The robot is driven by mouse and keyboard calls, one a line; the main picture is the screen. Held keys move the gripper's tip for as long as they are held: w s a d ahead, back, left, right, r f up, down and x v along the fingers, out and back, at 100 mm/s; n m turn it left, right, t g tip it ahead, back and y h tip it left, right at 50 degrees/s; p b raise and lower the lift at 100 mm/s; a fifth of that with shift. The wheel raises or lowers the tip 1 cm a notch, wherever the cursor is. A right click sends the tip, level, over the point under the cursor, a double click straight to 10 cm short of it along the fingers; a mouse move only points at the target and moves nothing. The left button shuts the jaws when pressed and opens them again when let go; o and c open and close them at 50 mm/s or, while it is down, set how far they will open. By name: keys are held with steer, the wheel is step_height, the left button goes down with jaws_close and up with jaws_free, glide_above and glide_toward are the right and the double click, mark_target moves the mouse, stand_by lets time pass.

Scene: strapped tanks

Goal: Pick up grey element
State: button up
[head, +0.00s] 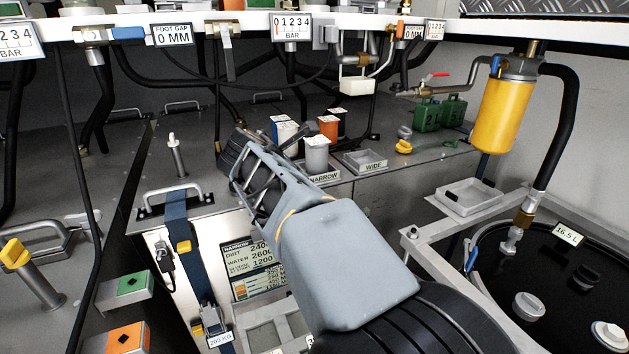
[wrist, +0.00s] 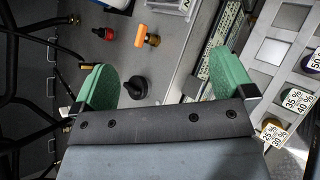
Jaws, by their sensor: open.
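A grey cylindrical element (head: 317,157) with a pale label on top stands upright on the dark bench in the head view, just behind the tray marked NARROW (head: 324,178). Orange (head: 328,128), white-and-blue (head: 284,131) and black (head: 339,117) cylinders stand close behind it. My gripper shows in the wrist view (wrist: 163,62), with two green-padded fingers wide apart and nothing between them held. In the head view my arm reaches to the left of the grey element and its fingers are hard to make out. I cannot identify the grey element in the wrist view.
An empty tray marked WIDE (head: 365,162) sits right of the narrow one. A yellow filter (head: 504,112) hangs at the right from a white rail with hoses and gauges. In the wrist view, a black knob (wrist: 135,88) and an orange handle (wrist: 146,37) lie beyond the fingers.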

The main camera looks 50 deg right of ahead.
steer(key=w+d+r+n+h+b, duration=0.1)
steer(key=w+d+n+h+b, duration=0.15)
steer(key=d+n, duration=0.35)
glide_toward(316, 140)
steer(key=shift+h, duration=0.35)
steer(key=x, duration=0.2)
steer(key=f+p+x, duration=0.1)
steer(key=x, duration=0.1)
steer(key=shift+a+r, duration=0.1)
steer(key=shift+a, duration=0.05)
steer(key=shift+p+x, duration=0.45)
steer(key=shift+x, duration=2.7)
steer(key=shift+s, duration=0.1)
steer(key=shift+c, duration=0.4)
steer(key=c, duration=1.6)
steer(key=shift+o, duration=0.2)
steer(key=shift+r, duration=0.15)
